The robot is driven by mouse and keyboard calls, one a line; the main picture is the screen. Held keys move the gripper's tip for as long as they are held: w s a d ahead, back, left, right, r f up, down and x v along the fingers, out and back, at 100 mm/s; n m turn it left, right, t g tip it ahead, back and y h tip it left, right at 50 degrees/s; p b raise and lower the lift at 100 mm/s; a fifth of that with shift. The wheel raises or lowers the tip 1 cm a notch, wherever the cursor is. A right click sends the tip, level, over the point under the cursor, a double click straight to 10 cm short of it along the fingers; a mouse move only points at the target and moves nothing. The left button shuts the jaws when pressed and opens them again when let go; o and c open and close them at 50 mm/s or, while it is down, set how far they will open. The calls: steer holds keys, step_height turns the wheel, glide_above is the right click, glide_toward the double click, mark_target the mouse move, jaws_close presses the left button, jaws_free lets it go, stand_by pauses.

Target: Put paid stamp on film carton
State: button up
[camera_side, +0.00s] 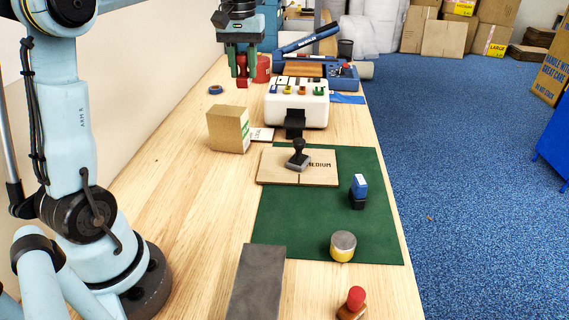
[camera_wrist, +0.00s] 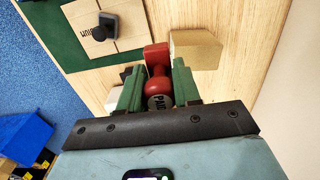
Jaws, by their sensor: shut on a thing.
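My gripper (camera_side: 241,70) is at the far end of the bench in the side view, pointing down. In the wrist view its green fingers (camera_wrist: 158,88) are shut on a red stamp (camera_wrist: 157,56) with PAID lettering on it. The stamp's red also shows between the fingertips in the side view (camera_side: 242,84). I cannot read FILM on any carton. A tan upright carton (camera_side: 228,129) with a green mark stands nearer the side camera; it also shows right of my gripper in the wrist view (camera_wrist: 196,50).
A flat carton (camera_side: 272,166) printed MEDIUM lies on the green mat (camera_side: 300,222), with a black stamp (camera_side: 298,155) on it. A blue stamp (camera_side: 359,189), a round tin (camera_side: 343,246) and a red-knobbed stamp (camera_side: 353,302) stand nearer. A white machine (camera_side: 297,105) stands beside my gripper.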

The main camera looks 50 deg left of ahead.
steer(key=a+f, duration=0.2)
steer(key=a, duration=0.1)
steer(key=a+f, duration=0.1)
steer(key=a, duration=0.2)
steer(key=a+f, duration=0.2)
steer(key=a, duration=0.1)
steer(key=shift+s+a+f, duration=0.15)
steer(key=shift+s+f, duration=0.2)
steer(key=shift+s, duration=0.05)
steer(key=shift+f, duration=1.95)
steer(key=shift+f, duration=0.15)
steer(key=o, duration=1.1)
steer(key=shift+c, duration=0.2)
